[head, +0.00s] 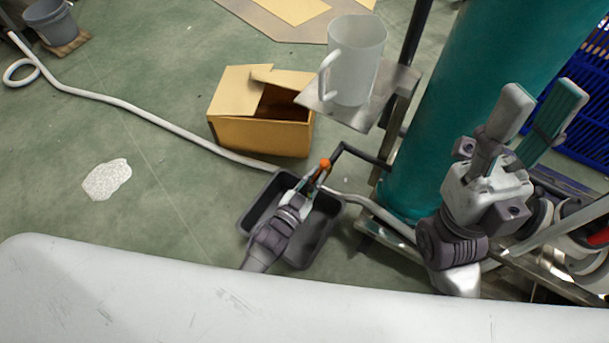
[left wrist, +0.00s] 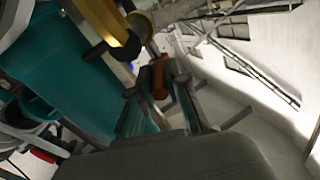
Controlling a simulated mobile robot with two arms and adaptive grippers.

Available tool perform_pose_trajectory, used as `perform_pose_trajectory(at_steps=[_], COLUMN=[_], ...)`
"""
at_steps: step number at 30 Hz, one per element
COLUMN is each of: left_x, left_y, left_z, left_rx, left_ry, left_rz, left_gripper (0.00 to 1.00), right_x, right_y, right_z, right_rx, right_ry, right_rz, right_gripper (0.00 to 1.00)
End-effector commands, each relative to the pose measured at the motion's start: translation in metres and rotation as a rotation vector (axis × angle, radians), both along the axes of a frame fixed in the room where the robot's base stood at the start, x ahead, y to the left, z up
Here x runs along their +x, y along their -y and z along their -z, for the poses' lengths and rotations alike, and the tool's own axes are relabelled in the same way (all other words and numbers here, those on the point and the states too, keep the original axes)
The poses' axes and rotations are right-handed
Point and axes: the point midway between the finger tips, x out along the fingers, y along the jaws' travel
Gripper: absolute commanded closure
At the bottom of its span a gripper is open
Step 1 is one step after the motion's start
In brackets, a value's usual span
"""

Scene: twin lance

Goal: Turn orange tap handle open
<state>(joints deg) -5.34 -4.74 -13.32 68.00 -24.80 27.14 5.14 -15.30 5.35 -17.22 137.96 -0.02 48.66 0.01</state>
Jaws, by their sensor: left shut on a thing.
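The orange tap handle (head: 325,163) shows as a small orange piece at the end of a dark pipe (head: 352,152), which comes out from the teal tank (head: 470,110). My left gripper (head: 318,172) is at the handle, above the dark tray. In the left wrist view the orange handle (left wrist: 158,78) stands between the fingers of my left gripper (left wrist: 157,95), which is shut on it. The fingers partly hide the handle in the head view. My right gripper (head: 540,105) is raised in front of the tank, with its fingers apart and empty.
A dark tray (head: 262,196) lies below the tap. A white pitcher (head: 355,65) stands on a metal shelf (head: 390,90) above it. A cardboard box (head: 255,133) is behind. A white hose (head: 150,112) crosses the floor. Blue crates (head: 590,85) stand at right.

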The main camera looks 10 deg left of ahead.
Motion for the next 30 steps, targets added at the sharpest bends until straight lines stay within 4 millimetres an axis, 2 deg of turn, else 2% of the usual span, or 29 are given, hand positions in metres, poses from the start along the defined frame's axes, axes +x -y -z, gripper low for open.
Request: perform_pose_trajectory(at_steps=[14, 15, 18, 27, 30], left_x=[0.0001, 0.0001, 0.0001, -0.0004, -0.0061], left_y=[0.0033, 0.0033, 0.0033, 0.0028, 0.0003], left_z=[0.0000, 0.0000, -0.0001, 0.0000, 0.0011], left_rx=[-0.001, -0.001, 0.000, 0.000, 0.001], left_ry=[0.000, 0.000, 0.000, 0.000, -0.002], left_rz=[-0.006, -0.006, -0.006, -0.006, -0.005], left_gripper=[1.00, 0.79, 0.62, 0.60, 0.60], right_x=[-0.0003, -0.0004, -0.0005, -0.0001, 0.0000], right_y=[0.0001, 0.0001, 0.0001, 0.0012, 0.0010], right_z=[-0.0021, -0.0022, -0.0023, -0.0026, -0.0023], right_rx=[0.000, 0.001, 0.001, 0.007, 0.006], right_ry=[0.007, 0.008, 0.009, 0.011, 0.010], right_rz=[0.000, 0.000, 0.001, 0.004, 0.003], right_gripper=[0.60, 0.60, 0.60, 0.60, 0.60])
